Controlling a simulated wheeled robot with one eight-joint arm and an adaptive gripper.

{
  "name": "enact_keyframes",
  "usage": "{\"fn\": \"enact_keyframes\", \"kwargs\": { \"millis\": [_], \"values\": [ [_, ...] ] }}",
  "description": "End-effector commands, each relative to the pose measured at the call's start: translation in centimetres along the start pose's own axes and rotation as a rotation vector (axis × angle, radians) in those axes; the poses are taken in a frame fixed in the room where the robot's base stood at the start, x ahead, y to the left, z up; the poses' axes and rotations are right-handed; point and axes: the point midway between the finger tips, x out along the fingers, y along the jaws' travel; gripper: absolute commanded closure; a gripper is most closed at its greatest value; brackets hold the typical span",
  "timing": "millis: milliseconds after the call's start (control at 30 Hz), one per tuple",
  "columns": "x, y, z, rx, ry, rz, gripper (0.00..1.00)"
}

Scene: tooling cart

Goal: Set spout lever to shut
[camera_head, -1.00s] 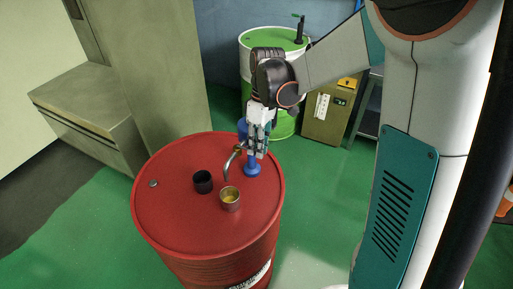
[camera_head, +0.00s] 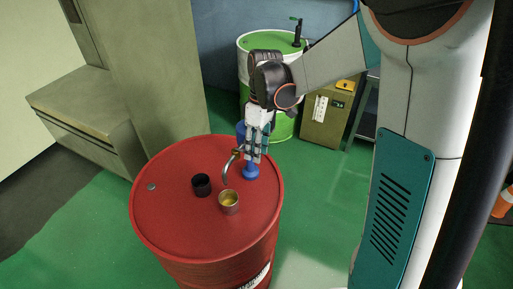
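A blue hand pump (camera_head: 250,172) stands on top of the red drum (camera_head: 165,213), with a curved metal spout (camera_head: 229,166) reaching down to the left. My gripper (camera_head: 254,156) points downward at the upper part of the pump, beside the spout's base. Its fingers cover much of the pump there, and I cannot see whether they touch it. I cannot make out the spout lever, which may be hidden behind the fingers. The gap between the fingertips is too small to read.
A metal cup (camera_head: 229,204) with yellow content stands below the spout, and a black cup (camera_head: 201,185) stands left of it. A green-topped drum (camera_head: 285,128) and an olive cabinet (camera_head: 318,128) stand behind. Green floor lies free around the red drum.

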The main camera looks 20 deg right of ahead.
Motion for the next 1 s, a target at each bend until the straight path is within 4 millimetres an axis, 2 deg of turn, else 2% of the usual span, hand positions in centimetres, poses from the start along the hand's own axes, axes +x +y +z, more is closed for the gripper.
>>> {"fn": "enact_keyframes", "kwargs": {
  "millis": [167, 500, 633, 800, 1000],
  "values": [
    [-1.6, 0.0, 0.0, 0.001, 0.000, 0.000, 0.67],
    [-8.2, 0.0, 0.0, 0.001, 0.000, 0.000, 0.67],
    [-10.2, 0.0, 0.0, 0.000, 0.000, 0.000, 0.67],
    [-11.6, 0.0, 0.0, 0.000, 0.000, 0.000, 0.67],
    [-12.0, 0.0, 0.0, 0.000, 0.000, 0.000, 0.67]
  ]
}}
